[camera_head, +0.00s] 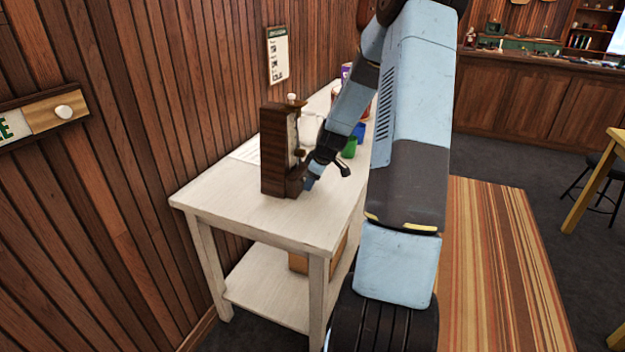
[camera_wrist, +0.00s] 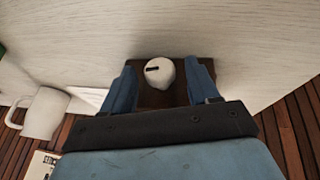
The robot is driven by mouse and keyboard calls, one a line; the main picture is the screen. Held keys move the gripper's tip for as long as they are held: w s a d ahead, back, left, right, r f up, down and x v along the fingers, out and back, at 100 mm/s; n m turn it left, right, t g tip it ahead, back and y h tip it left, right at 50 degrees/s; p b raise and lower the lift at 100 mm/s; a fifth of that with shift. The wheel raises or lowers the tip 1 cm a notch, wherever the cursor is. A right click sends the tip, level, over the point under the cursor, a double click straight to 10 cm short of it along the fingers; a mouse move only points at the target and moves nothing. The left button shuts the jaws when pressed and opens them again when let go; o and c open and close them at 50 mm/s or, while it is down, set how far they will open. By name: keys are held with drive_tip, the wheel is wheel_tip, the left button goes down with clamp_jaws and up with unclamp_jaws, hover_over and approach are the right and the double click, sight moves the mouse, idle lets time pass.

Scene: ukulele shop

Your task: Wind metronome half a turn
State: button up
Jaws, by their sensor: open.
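The metronome (camera_head: 274,152) is a dark brown wooden case standing upright on the white table. Its pale face is towards the right, and a small dark knob (camera_head: 300,153) shows on that side. My gripper (camera_head: 313,178) is low at its right side, close to it. In the wrist view, my open gripper (camera_wrist: 160,72) has one blue finger on each side of a round white knob (camera_wrist: 161,72) with a short dark mark. The dark wood (camera_wrist: 158,97) of the metronome shows behind that knob. I cannot tell whether the fingers touch anything.
The white table (camera_head: 235,202) stands against the plank wall. A white mug (camera_wrist: 45,113) stands to the left in the wrist view. A poster (camera_head: 278,56) hangs above. The table's near end is clear.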

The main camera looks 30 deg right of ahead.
drive_tip(key=shift+f, duration=0.1)
drive_tip(key=shift+c, duration=0.2)
drive_tip(key=c, duration=1)
drive_tip(key=shift+o, duration=0.2)
drive_tip(key=g+y, duration=0.1)
drive_tip(key=y, duration=0.1)
drive_tip(key=m+g+y, duration=0.1)
drive_tip(key=shift+w+d+g+y, duration=0.3)
drive_tip(key=y, duration=0.1)
drive_tip(key=g+y, duration=0.2)
drive_tip(key=shift+w+d+f+m, duration=0.2)
drive_tip(key=shift+d+m, duration=0.05)
drive_tip(key=shift+m, duration=0.15)
drive_tip(key=g+y, duration=0.2)
drive_tip(key=m+y, duration=0.1)
drive_tip(key=y, duration=0.1)
drive_tip(key=shift+w+d+f+g, duration=0.2)
drive_tip(key=shift+f+g, duration=0.1)
drive_tip(key=shift+g, duration=0.1)
drive_tip(key=shift+d+f+m+g+y, duration=0.1)
drive_tip(key=shift+m+g+y, duration=0.15)
drive_tip(key=shift+y, duration=0.4)
drive_tip(key=shift+a+f+m+g+y, duration=0.1)
drive_tip(key=shift+m+g+y, duration=0.15)
drive_tip(key=shift+y, duration=0.35)
drive_tip(key=shift+d+f+m+g+y, duration=0.1)
drive_tip(key=shift+m+g+y, duration=0.15)
drive_tip(key=shift+y, duration=0.4)
